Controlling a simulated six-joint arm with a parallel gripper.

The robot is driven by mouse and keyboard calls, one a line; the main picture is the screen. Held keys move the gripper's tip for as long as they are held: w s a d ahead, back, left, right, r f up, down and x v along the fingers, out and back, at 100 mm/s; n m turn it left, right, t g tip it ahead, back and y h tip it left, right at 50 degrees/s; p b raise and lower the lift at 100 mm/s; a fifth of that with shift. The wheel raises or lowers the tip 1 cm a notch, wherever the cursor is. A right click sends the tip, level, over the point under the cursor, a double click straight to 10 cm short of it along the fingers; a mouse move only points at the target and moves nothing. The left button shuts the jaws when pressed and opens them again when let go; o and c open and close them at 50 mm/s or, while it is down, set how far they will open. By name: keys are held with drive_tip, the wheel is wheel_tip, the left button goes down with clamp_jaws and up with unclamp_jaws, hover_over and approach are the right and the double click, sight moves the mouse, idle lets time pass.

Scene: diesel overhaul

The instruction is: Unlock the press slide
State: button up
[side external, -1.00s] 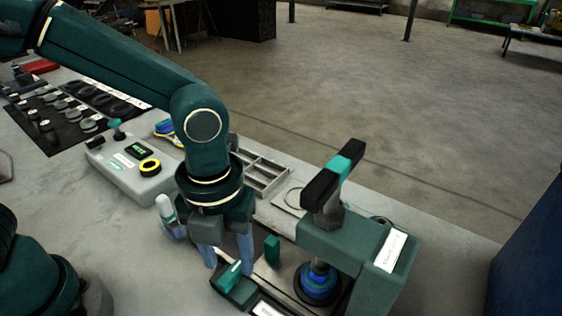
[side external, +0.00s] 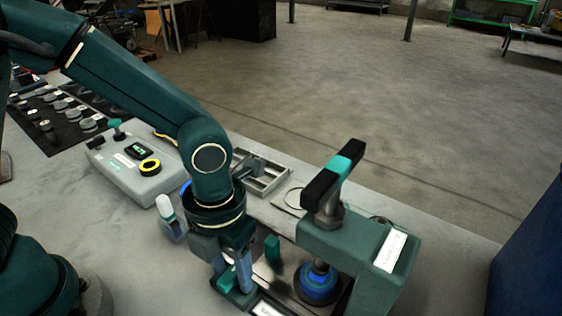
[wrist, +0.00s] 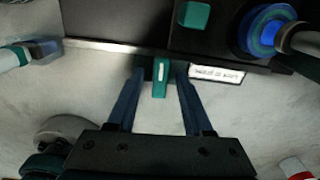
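The press (side external: 350,245) is a green frame with a black T-handle (side external: 335,182). Under its ram a blue round part (side external: 317,283) stands on the dark slide plate (side external: 284,272). A small teal tab with a white line (wrist: 160,72), which looks like the slide lock, sticks out at the plate's near edge. In the side view the tab (side external: 227,279) is partly hidden by my fingers. My gripper (wrist: 160,80) is open, with one finger on each side of the tab and a visible gap on both sides. It also shows low in the side view (side external: 233,278).
A white label (wrist: 216,74) lies right of the tab. A grey control box (side external: 135,172) with a yellow-ringed knob and a divided grey tray (side external: 262,178) stand behind. A white-capped bottle-like item (side external: 167,212) is left of my gripper.

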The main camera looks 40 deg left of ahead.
clamp_jaws()
drive_tip(key=n, duration=0.4)
drive_tip(key=shift+n, duration=0.4)
